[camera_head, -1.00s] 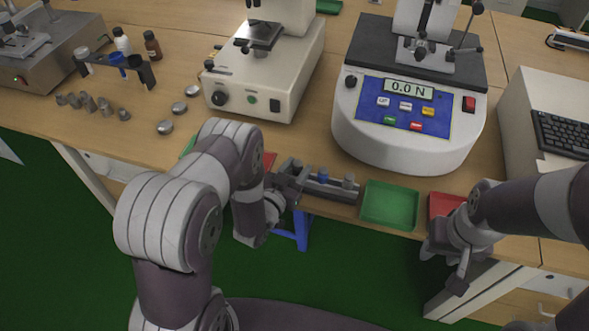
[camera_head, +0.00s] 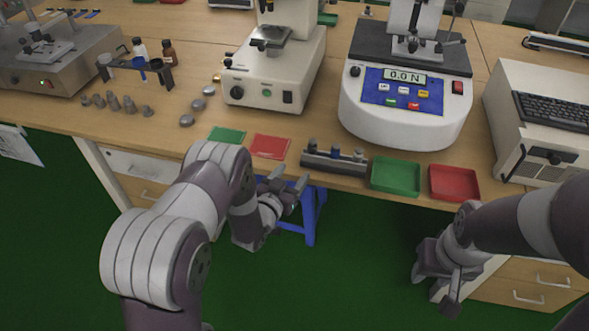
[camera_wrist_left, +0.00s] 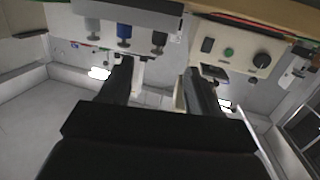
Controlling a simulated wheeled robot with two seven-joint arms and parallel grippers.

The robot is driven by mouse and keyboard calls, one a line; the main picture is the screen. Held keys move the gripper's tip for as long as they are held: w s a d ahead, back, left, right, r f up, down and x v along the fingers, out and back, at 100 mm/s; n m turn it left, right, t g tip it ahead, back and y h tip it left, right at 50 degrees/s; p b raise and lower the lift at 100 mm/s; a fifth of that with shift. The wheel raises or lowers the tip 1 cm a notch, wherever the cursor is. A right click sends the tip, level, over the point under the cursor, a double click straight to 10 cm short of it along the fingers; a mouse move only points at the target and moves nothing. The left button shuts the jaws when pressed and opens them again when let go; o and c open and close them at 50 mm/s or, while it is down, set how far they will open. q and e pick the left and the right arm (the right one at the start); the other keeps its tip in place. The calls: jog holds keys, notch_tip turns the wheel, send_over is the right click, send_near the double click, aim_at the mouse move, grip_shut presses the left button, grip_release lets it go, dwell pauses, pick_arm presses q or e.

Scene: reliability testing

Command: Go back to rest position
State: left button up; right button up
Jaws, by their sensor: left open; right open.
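My left gripper (camera_head: 290,189) is open and empty in the head view, just off the table's front edge and in front of the grey holder (camera_head: 350,166) with several small pegs. In the left wrist view its two dark fingers (camera_wrist_left: 155,85) stand apart with nothing between them. My right gripper (camera_head: 440,288) hangs low on the right, in front of the drawers and below the table edge. It holds nothing that I can see. Its fingertips show small.
The table's front edge carries a green mat (camera_head: 227,135), a red mat (camera_head: 270,146), a green tray (camera_head: 397,177) and a red tray (camera_head: 455,183). A force tester (camera_head: 405,127) reading 0.0 N stands behind. A blue stool (camera_head: 310,217) is under the table. The floor in front is clear.

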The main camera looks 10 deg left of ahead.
pick_arm(q)
jog(key=s+a+f+g+y, duration=0.2)
jog(key=s+f+g, duration=0.35)
jog(key=f, duration=0.35)
jog(key=s+a+r+n+g+y+p, duration=0.1)
jog(key=s+a+r+g+p, duration=0.15)
jog(key=s+g, duration=0.25)
jog(key=s+r+n+g+p, duration=0.1)
jog(key=s+r+g+p, duration=0.1)
jog(key=s+r, duration=0.5)
jog(key=s+r+g+y+p, duration=0.1)
jog(key=s+r, duration=0.6)
jog(key=r, duration=0.8)
jog(key=shift+a+r+n+g+p, duration=0.2)
jog(key=shift+r+n+g+p, duration=0.2)
jog(key=shift+g+p, duration=0.5)
jog(key=shift+s, duration=0.15)
